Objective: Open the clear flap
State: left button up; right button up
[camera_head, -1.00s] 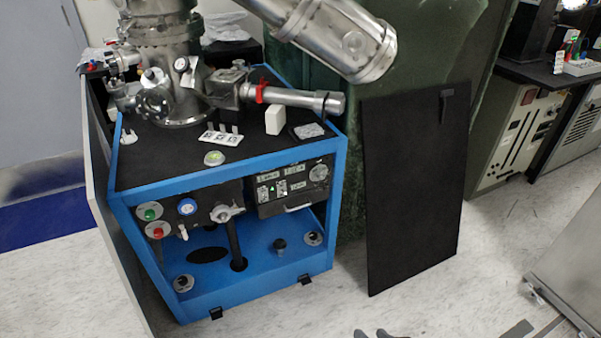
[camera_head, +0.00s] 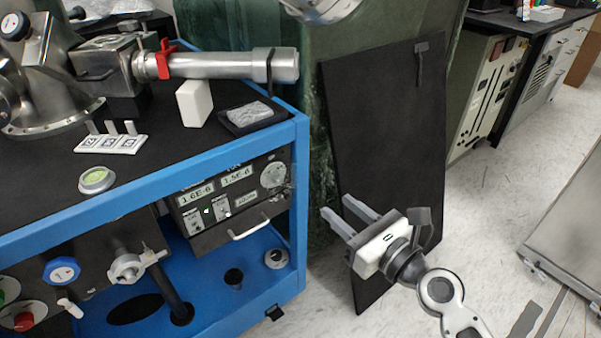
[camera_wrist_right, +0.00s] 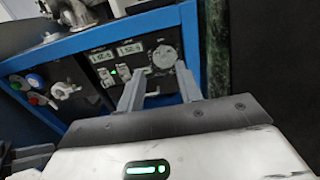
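I cannot make out a clear flap for certain in either view. A control panel (camera_head: 232,198) with two number displays, small switches, a round gauge and a white handle sits in the front of the blue-framed cart (camera_head: 303,150). The panel also shows in the right wrist view (camera_wrist_right: 140,60). My right gripper (camera_head: 337,207) is open and empty, to the right of the cart and apart from the panel. In the right wrist view its two fingers (camera_wrist_right: 158,74) stand apart, with the panel beyond them. My left gripper is not in view.
A blue knob (camera_head: 61,270) and a metal valve (camera_head: 130,264) sit left of the panel. A metal tube (camera_head: 215,65) lies above the cart top. A black board (camera_head: 385,120) leans behind my right gripper. Pale floor (camera_head: 490,225) is open to the right.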

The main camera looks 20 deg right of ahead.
jog(key=x, duration=1.2)
jog(key=shift+f, duration=0.1)
grip_shut()
dwell(0.5)
dwell(0.4)
